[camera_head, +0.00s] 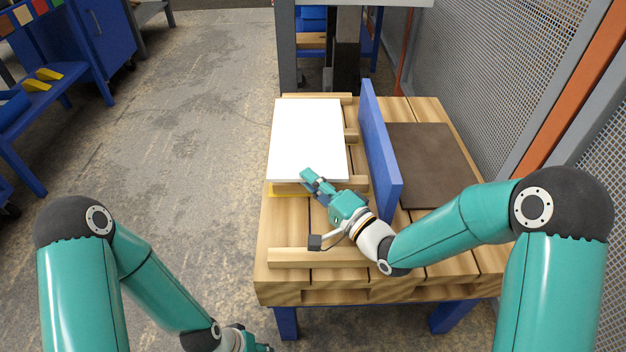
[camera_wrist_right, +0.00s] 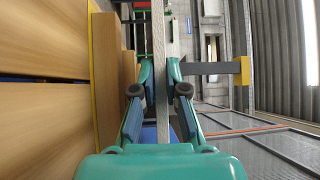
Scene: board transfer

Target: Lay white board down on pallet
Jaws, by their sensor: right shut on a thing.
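The white board (camera_head: 306,138) lies roughly flat over the left part of the wooden pallet (camera_head: 290,232). My right gripper (camera_head: 314,184) is shut on its near edge. In the right wrist view the board (camera_wrist_right: 160,60) shows edge-on as a pale strip between the two fingers (camera_wrist_right: 158,95). There a gap shows between the board and the wood beside it. Whether its far end touches anything is hidden. A yellow piece (camera_head: 283,190) peeks out beneath the near left corner. My left gripper (camera_head: 247,342) is at the bottom edge, mostly cut off and away from the pallet.
A blue upright panel (camera_head: 380,150) stands on the pallet just right of the white board. A brown board (camera_head: 432,160) lies flat beyond it. A wooden bar (camera_head: 316,257) lies along the near side. Mesh fencing (camera_head: 500,70) is at right; open floor (camera_head: 190,120) is at left.

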